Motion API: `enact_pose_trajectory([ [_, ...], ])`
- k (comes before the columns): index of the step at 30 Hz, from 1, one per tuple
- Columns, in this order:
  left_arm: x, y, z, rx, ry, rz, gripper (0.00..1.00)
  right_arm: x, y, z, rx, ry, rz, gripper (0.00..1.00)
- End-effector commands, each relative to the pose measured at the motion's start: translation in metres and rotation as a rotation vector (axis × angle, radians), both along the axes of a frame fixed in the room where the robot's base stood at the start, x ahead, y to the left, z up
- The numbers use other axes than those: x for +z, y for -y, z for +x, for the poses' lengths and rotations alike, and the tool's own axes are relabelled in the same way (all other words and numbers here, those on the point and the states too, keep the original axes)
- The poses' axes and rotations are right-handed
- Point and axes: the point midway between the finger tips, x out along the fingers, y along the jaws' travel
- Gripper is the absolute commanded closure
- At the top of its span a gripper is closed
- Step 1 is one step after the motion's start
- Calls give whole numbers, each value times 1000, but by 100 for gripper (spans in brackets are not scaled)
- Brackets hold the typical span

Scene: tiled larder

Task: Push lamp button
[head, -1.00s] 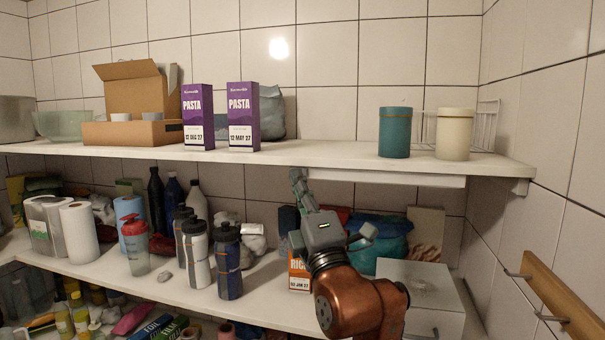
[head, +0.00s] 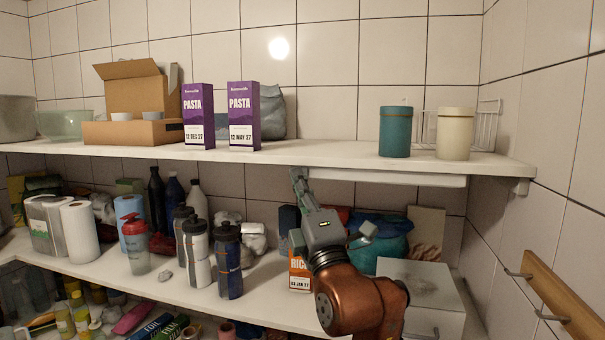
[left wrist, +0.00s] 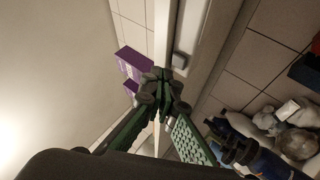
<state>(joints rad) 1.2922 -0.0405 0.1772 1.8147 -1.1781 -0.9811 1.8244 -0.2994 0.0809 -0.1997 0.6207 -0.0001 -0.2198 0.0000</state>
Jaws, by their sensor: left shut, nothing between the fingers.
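A slim white lamp bar (head: 390,179) is fixed under the front of the upper shelf. In the left wrist view a small pale block (left wrist: 181,63) sits on the shelf's underside, just beyond the fingers; I cannot tell for certain whether it is the lamp's button. My left gripper (head: 298,174) is shut and empty, pointing up, with its tips just below the shelf edge by the lamp's left end. In the left wrist view the closed fingertips (left wrist: 163,82) are close to the block; contact cannot be told. My right gripper is not in view.
The upper shelf (head: 330,153) holds pasta boxes (head: 243,115), a teal canister (head: 395,132) and a cream canister (head: 456,134). Below, bottles (head: 228,260), a rice box (head: 299,272) and a white cabinet (head: 425,285) crowd around my left arm. A wooden rail (head: 560,297) is on the right wall.

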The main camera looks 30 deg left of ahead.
Motion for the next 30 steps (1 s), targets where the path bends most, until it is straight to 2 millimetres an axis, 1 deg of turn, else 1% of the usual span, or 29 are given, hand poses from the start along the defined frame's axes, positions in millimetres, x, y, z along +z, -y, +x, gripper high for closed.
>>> enact_pose_trajectory([
  [13, 0, 0, 0, 0, 0, 0, 100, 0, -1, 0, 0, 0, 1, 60],
  [22, 0, -1, 8, 1, -1, 1, 100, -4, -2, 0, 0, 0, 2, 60],
  [30, 0, -2, 9, 0, 0, 0, 100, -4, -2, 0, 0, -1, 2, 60],
])
